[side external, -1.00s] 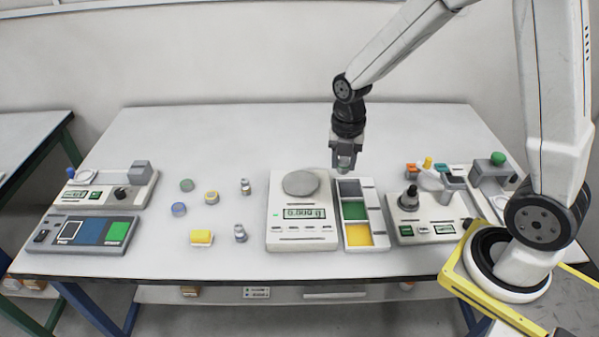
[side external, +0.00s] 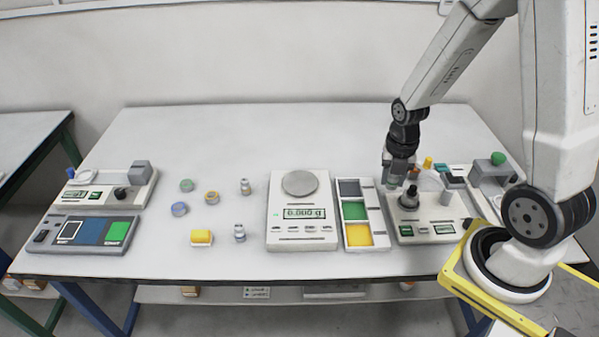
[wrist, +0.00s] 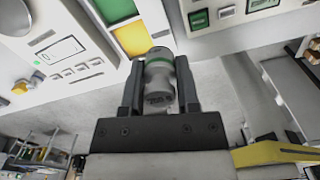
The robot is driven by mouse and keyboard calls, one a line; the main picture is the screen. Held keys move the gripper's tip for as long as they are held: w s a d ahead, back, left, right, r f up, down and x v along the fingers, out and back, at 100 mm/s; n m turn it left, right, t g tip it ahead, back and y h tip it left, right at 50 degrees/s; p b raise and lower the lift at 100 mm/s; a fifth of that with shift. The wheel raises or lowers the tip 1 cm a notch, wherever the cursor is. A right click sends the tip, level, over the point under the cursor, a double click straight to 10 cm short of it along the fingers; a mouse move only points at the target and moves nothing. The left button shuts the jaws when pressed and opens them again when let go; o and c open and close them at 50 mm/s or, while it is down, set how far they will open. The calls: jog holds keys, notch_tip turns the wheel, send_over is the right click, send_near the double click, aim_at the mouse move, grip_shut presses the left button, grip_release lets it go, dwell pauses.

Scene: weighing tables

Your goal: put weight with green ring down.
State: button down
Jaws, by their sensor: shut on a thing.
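The weight with the green ring (wrist: 160,84) is a small silver cylinder with a green band and dark marking on its side. My gripper (wrist: 160,68) is shut on it, one finger on each side. In the side external view, my gripper (side external: 396,184) hangs just right of the three-compartment tray, at the left of the device with the black knob. The weight is too small and shaded there to make out clearly.
The balance (side external: 302,237) reads 0.000 g and its pan (side external: 300,183) is empty. The tray (side external: 344,247) has grey, green and yellow compartments, all looking empty. A device with a black knob (side external: 409,199) stands to its right. Several small weights and a yellow cylinder (side external: 201,237) stand left.

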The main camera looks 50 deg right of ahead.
jog(key=w+d+f, duration=0.2)
jog(key=w+f, duration=0.2)
jog(key=w, duration=0.4)
send_over(349, 191)
jog(key=f, duration=0.5)
jog(key=shift+s+f, duration=0.15)
jog(key=shift+s, duration=0.1)
jog(key=shift+w+d+f, duration=0.1)
jog(key=shift+w+f, duration=0.15)
jog(key=shift+f, duration=1.6)
jog(key=shift+f, duration=0.1)
